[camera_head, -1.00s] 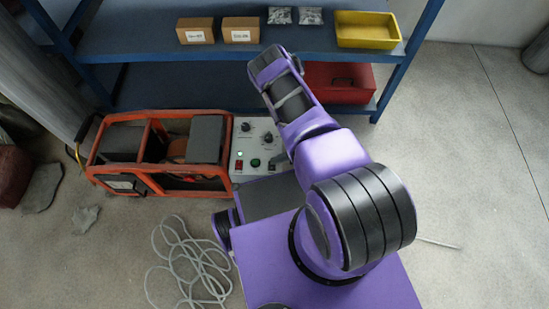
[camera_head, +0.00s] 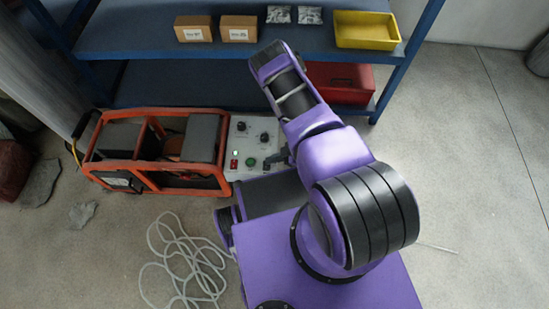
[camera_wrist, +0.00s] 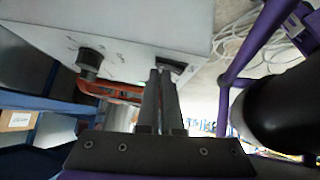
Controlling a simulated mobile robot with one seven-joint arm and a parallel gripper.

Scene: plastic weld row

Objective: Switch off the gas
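A white control box (camera_head: 240,138) stands on the floor at the right end of an orange-framed machine. Its top carries black knobs (camera_head: 265,138), a red switch (camera_head: 234,164) and a green button (camera_head: 251,162). My gripper (camera_head: 272,162) is low at the box's right front corner, partly hidden by my arm. In the wrist view the fingers of my gripper (camera_wrist: 161,73) lie close together, with nothing visible between them. Their tips are by a dark fitting (camera_wrist: 174,66) on the white box (camera_wrist: 130,25); I cannot tell whether they touch it. A black knob (camera_wrist: 90,60) is to their left.
The orange-framed machine (camera_head: 150,178) is left of the box. Blue shelving (camera_head: 160,45) behind holds cartons (camera_head: 238,29), a yellow bin (camera_head: 366,30) and a red box (camera_head: 340,82). A pale coiled cable (camera_head: 185,260) lies in front. Floor at the right is mostly clear.

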